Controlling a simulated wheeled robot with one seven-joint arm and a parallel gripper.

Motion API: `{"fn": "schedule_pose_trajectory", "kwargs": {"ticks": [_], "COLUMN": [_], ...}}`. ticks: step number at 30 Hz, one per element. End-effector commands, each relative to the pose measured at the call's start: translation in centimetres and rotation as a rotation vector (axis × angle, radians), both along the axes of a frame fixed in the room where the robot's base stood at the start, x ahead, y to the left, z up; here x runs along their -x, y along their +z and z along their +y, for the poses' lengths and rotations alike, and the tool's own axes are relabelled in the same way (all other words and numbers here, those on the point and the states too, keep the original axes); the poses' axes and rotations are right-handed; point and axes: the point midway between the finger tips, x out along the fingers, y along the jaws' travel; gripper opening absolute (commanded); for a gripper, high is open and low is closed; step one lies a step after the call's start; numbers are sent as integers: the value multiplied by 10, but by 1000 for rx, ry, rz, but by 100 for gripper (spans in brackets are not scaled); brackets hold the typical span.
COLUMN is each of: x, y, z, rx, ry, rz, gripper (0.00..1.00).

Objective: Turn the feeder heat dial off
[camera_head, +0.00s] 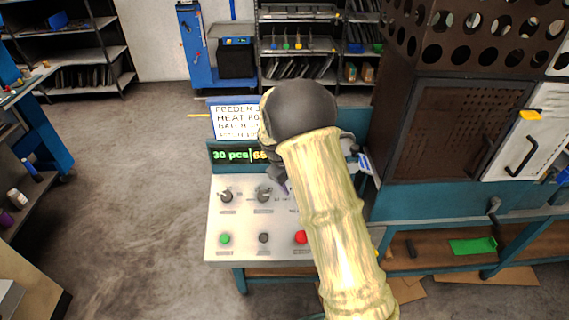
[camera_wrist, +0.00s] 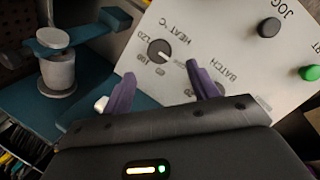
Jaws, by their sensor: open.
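The heat dial (camera_wrist: 160,52) is a dark round knob with a light pointer line, on the pale control panel (camera_head: 216,215). In the wrist view, numbers ring it and "HEAT °C" is printed beside it. My gripper (camera_wrist: 161,69) is open, and its two purple fingers point at the panel. The dial shows just beyond the gap between the fingertips, apparently not touched. In the head view, my arm hides the heat dial and most of my gripper.
Two other dials (camera_head: 226,196) (camera_head: 264,195) sit on the panel, above a green button (camera_head: 225,238), a dark knob (camera_head: 263,238) and a red button (camera_head: 301,237). A display (camera_head: 235,156) reads "30 pcs" and a partly hidden number. A machine cabinet (camera_head: 450,130) stands right. Floor at left is clear.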

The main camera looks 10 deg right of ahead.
Motion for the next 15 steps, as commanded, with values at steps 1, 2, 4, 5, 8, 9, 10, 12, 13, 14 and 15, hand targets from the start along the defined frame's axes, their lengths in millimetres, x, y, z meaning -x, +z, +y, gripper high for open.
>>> {"fn": "schedule_pose_trajectory", "kwargs": {"ticks": [1, 2, 4, 5, 8, 9, 10, 12, 13, 14, 15], "x": [0, 2, 3, 4, 6, 7, 8, 9, 9, 10, 10], "y": [9, 16, 29, 35, 54, 61, 67, 78, 82, 86, 89], "z": [4, 5, 9, 11, 17, 19, 21, 24, 25, 26, 27], "rx": [-1, -2, -2, -1, -1, -1, -1, -1, -1, 0, 0], "ry": [1, 1, 0, 2, 3, 4, 4, 3, 2, 2, 2], "rz": [-5, -5, -4, -5, -5, -4, -4, -4, -4, -3, -2], "gripper": [59, 59, 59, 59, 59, 59, 59, 59, 59, 59, 59]}}
